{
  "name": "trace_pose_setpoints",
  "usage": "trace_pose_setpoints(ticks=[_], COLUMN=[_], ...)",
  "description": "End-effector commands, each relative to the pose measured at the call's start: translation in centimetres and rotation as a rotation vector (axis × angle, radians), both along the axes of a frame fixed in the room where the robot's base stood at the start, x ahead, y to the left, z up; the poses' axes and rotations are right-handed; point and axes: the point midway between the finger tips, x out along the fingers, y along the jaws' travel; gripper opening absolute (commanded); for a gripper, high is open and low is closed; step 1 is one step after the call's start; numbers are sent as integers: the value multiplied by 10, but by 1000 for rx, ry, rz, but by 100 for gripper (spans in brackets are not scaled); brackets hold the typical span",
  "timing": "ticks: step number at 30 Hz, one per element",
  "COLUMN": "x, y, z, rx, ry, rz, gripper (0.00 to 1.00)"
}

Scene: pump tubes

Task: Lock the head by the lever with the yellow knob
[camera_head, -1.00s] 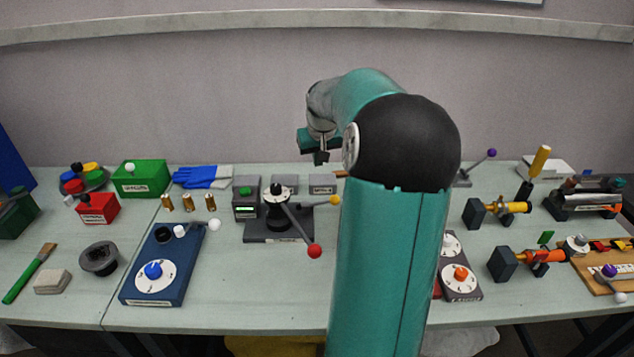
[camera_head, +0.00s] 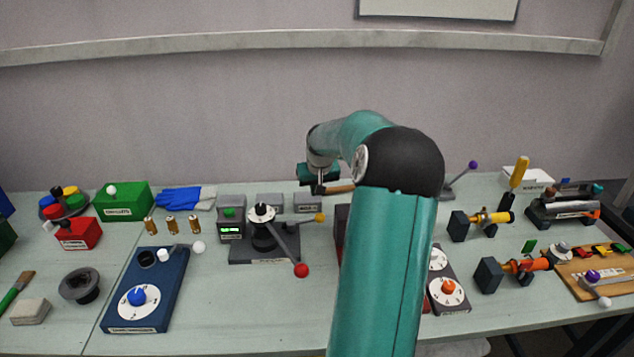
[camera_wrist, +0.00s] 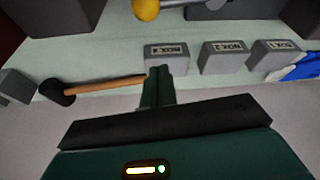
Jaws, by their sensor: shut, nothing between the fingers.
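The lever with the yellow knob (camera_head: 319,217) reaches right from the dark pump head device (camera_head: 262,230) at the middle of the table. A second lever with a red knob (camera_head: 301,270) points toward the front. In the wrist view the yellow knob (camera_wrist: 145,10) shows at the top edge, with part of its rod beside it. My gripper (camera_head: 318,188) is behind the yellow knob in the picture, near the table's back edge, apart from it. In the wrist view my gripper's fingers (camera_wrist: 158,73) are together and empty, in front of a grey labelled block.
Several grey labelled blocks (camera_wrist: 228,57) stand near my fingers. A mallet with a wooden handle (camera_wrist: 105,85) lies beside them. A blue dial box (camera_head: 147,290) is farther left. My arm hides part of the table's right-middle.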

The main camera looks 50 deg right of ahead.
Motion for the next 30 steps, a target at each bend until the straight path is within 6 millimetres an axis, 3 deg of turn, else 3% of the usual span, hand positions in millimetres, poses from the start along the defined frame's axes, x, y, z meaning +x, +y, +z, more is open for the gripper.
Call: trace_pose_setpoints(ticks=[6, 15, 30], x=[11, -18, -21], y=[-7, 14, 17], z=[-36, -40, -41], rx=[3, 0, 0], ry=[0, 0, -1], rz=[1, 0, -4], gripper=[0, 0, 0])
